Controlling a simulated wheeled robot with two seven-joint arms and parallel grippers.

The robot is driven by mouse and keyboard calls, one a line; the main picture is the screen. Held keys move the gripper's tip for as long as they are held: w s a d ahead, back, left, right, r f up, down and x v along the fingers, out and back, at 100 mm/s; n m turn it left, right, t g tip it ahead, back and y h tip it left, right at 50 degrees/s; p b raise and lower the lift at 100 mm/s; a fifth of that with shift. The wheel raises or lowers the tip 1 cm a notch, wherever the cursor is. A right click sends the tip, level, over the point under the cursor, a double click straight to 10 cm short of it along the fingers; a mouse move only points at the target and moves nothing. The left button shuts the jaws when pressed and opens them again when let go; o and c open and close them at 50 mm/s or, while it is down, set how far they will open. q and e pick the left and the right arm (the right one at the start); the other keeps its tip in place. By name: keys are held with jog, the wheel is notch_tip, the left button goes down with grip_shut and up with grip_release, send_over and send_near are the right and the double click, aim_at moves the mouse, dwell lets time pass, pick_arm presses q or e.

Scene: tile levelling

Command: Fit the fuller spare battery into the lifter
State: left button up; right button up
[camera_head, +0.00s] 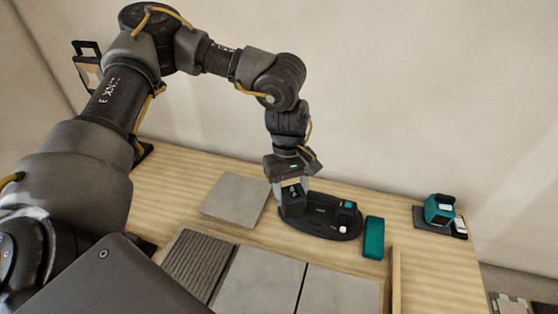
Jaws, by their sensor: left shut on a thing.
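A black oval device (325,223), which looks like the lifter, lies on the table, with a small teal-topped part (347,206) and a white button at its right end. My left gripper (291,187) points down over its left end, shut on a dark block (292,204). The block is at or on the device; I cannot tell whether it is a battery or part of the device, or whether it is seated. No charge marks can be read. My right gripper is not in view.
A teal block (373,238) stands just right of the device. A grey tile (235,199) lies left of it, and more tiles (258,281) lie in front, beside a ridged grey panel (199,262). A teal-and-black unit (438,210) sits on a dark pad at the far right.

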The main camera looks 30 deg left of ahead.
pick_arm(q)
jog(key=shift+w, duration=0.3)
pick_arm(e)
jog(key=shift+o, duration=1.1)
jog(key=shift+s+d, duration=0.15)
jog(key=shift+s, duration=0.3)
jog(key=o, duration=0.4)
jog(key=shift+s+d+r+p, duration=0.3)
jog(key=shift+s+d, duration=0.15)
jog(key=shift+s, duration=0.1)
pick_arm(q)
jog(key=w+a+f+n+t, duration=0.1)
jog(key=w+a+f+n, duration=0.25)
jog(key=w+n, duration=0.2)
jog(key=w+a+f+n+t, duration=0.1)
jog(key=w+a+f+n, duration=0.3)
jog(key=w, duration=0.3)
jog(key=shift+n, duration=0.35)
jog(key=f+b, duration=0.1)
jog(key=f, duration=0.1)
jog(key=d+f+b, duration=0.1)
jog(key=f+b, duration=0.1)
jog(key=f, duration=0.1)
jog(key=shift+d+f, duration=0.1)
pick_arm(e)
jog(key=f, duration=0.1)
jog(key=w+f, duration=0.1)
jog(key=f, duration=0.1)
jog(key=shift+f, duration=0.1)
